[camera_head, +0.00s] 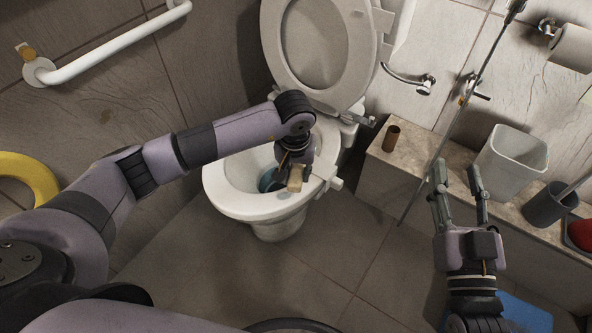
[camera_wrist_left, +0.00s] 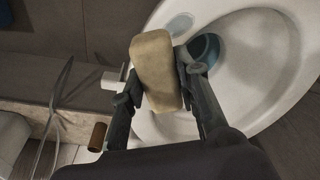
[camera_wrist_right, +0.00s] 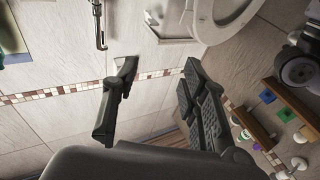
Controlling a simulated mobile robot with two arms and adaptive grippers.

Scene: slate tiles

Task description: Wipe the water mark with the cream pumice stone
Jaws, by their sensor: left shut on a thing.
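The cream pumice stone (camera_head: 295,180) is a rounded block held in my left gripper (camera_head: 293,164), over the right part of the toilet rim. In the left wrist view the pumice stone (camera_wrist_left: 155,70) sits upright between the two fingers, which are shut on it. A pale bluish oval patch, which looks like the water mark (camera_wrist_left: 180,25), lies on the white toilet rim just beyond the stone. In the head view I cannot make out the mark; my left gripper covers that area. My right gripper (camera_head: 455,176) is open and empty, near the ledge at right.
The toilet (camera_head: 232,203) has its lid (camera_head: 320,45) raised and water in the bowl. The stone ledge (camera_head: 420,152) carries a cardboard tube (camera_head: 392,139), a white bin (camera_head: 512,160) and a grey holder (camera_head: 550,205). A white grab bar (camera_head: 110,47) is on the left wall.

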